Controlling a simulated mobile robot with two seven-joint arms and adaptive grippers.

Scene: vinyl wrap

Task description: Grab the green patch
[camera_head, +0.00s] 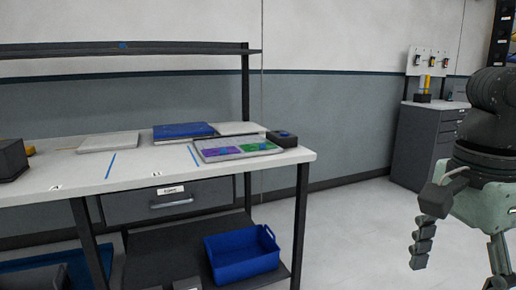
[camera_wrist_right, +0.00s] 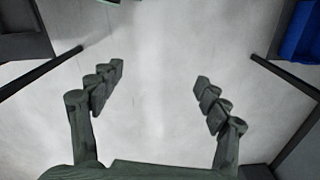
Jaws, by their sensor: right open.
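The green patch (camera_head: 257,147) lies on the right half of a light tray (camera_head: 238,156) near the right end of the workbench, beside a purple patch (camera_head: 219,153). A small blue piece shows on each patch. My right gripper (camera_head: 462,252) is at the right of the head view, well to the right of the bench and apart from the patch. In the right wrist view my right gripper (camera_wrist_right: 158,82) is open, with nothing between its fingers and grey floor beyond. My left gripper is not in view.
The white bench top (camera_head: 135,172) holds a blue pad (camera_head: 183,130), pale slabs, a small dark device (camera_head: 282,138) and a dark block (camera_head: 12,160). A blue bin (camera_head: 242,256) sits on the lower shelf. A grey cabinet (camera_head: 426,145) stands far right. Floor between is clear.

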